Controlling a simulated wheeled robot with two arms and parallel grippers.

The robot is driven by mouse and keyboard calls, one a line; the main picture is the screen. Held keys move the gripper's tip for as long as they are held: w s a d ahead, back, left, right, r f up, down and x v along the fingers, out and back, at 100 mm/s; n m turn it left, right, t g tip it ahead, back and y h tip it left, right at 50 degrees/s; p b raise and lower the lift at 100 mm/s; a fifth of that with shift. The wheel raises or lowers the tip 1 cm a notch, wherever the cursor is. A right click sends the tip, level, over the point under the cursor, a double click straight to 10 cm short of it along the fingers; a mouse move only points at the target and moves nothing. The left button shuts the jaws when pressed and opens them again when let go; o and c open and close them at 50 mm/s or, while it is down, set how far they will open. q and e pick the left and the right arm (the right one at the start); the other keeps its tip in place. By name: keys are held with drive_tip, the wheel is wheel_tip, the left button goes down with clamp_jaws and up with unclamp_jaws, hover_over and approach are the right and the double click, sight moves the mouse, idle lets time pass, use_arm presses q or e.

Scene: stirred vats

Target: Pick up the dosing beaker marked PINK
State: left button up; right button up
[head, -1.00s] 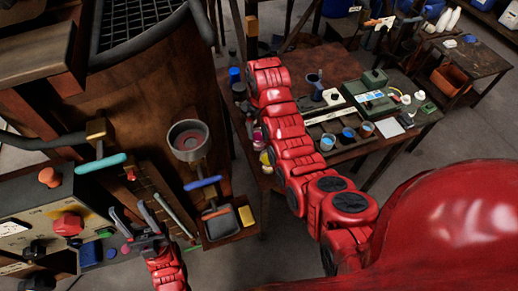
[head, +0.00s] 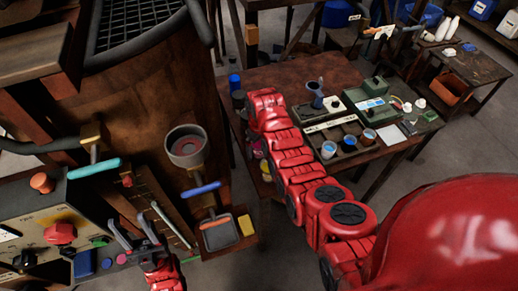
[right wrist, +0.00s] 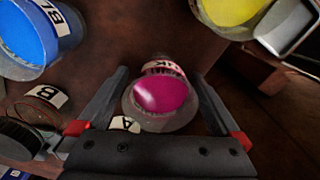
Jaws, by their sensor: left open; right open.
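The dosing beaker marked PINK (right wrist: 160,95) holds magenta liquid and shows in the right wrist view, with part of its label, "NK", readable on its far side. My right gripper (right wrist: 161,76) is open, with one finger on each side of this beaker. I cannot tell whether either finger touches it. In the head view my right arm reaches over the table and hides its own gripper. My left gripper (head: 138,226) is open and empty, near the control panel at lower left.
In the right wrist view a blue-filled beaker (right wrist: 25,38) labelled "BL" stands at upper left and a yellow-filled one (right wrist: 237,10) at upper right. In the head view several beakers, boxes and a rack stand on the wooden table (head: 290,73). A large vat (head: 150,95) stands left.

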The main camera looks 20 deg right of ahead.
drive_tip(key=c, duration=1.5)
